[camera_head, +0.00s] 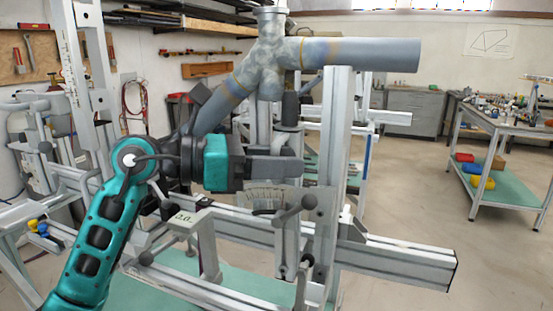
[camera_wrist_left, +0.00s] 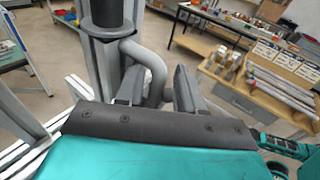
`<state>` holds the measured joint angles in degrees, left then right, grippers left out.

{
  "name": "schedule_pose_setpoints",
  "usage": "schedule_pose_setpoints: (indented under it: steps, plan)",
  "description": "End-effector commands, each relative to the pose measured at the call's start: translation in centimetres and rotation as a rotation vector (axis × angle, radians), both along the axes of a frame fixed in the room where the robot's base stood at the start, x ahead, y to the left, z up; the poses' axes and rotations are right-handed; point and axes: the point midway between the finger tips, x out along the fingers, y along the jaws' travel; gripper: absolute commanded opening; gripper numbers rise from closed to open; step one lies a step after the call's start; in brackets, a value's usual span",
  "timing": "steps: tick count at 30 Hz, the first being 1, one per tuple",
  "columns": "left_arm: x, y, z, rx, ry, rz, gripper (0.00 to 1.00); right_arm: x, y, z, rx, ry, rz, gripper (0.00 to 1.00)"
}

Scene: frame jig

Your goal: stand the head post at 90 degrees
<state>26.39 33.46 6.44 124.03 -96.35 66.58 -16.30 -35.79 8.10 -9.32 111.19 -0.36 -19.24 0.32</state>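An aluminium post (camera_head: 336,150), which looks like the head post, stands nearly upright on the jig in the head view. An angle scale plate (camera_head: 265,196) sits low beside it. My left gripper (camera_head: 300,168) points right, close in front of the post. In the left wrist view my left gripper (camera_wrist_left: 158,92) has its two fingers apart. A grey bent handle (camera_wrist_left: 152,66) lies between them; I cannot tell whether either finger touches it. The handle is hidden in the head view. A dark cylinder (camera_wrist_left: 105,14) stands above it. My right gripper is not in view.
Thick grey joined tubes (camera_head: 365,53) lie over the jig above my left gripper. A long aluminium rail (camera_head: 400,262) runs low to the right. A workbench (camera_head: 505,125) stands farther right, with clear floor before it.

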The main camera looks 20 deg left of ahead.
Motion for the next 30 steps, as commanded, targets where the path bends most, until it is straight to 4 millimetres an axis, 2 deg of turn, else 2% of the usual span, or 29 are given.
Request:
schedule_pose_setpoints:
  steps: [7, 11, 24, 30]
  plan:
    - [0.0, 0.2, 0.0, -0.002, 0.001, 0.003, 0.38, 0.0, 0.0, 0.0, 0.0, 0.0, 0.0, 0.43]
    - [-0.5, 1.0, 0.0, 0.001, 0.001, 0.006, 0.38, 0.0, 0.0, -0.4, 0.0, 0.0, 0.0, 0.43]
    - [-5.5, 7.7, 0.7, 0.001, 0.001, 0.006, 0.38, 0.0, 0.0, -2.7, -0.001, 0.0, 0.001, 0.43]
    - [-7.1, 9.6, 1.1, -0.001, 0.001, 0.003, 0.38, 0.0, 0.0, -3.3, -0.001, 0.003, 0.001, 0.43]
